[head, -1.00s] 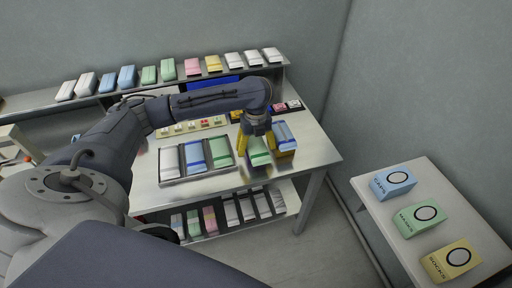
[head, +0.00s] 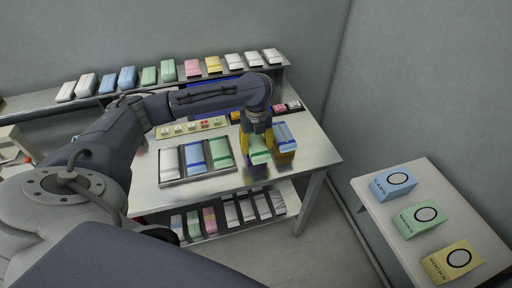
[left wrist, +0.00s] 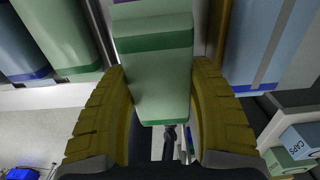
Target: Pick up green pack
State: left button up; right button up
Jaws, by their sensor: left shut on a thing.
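The green pack (head: 259,152) is light green with darker green bands, near the right end of the metal table. My left gripper (head: 258,155) has its yellow fingers shut on it, one on each side. In the left wrist view the green pack (left wrist: 160,85) fills the space between the two fingers (left wrist: 160,110). I cannot tell whether it is clear of the table. My right gripper is not in view.
A blue-banded pack (head: 286,136) stands close on the right. On the left a tray (head: 197,178) holds white, blue and green packs. A side table (head: 362,186) at right carries blue, green and yellow boxes. A rear shelf (head: 45,99) holds several packs.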

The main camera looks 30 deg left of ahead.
pick_arm(q)
notch_tip(320, 180, up, 18)
send_near(254, 136)
jog(key=s, duration=0.1)
jog(key=s+f, duration=0.1)
jog(key=s+d, duration=0.1)
jog(key=shift+f+n, duration=0.3)
jog(key=f, duration=0.1)
jog(key=w+a+f, duration=0.1)
jog(key=w+f, duration=0.1)
jog(key=f, duration=0.1)
jog(key=shift+a+f, duration=0.1)
jog(key=shift+a, duration=0.05)
jog(key=shift+w, duration=0.45)
jog(key=shift+f, duration=3.2)
jog(key=shift+f, duration=0.3)
jog(key=o, duration=1.3)
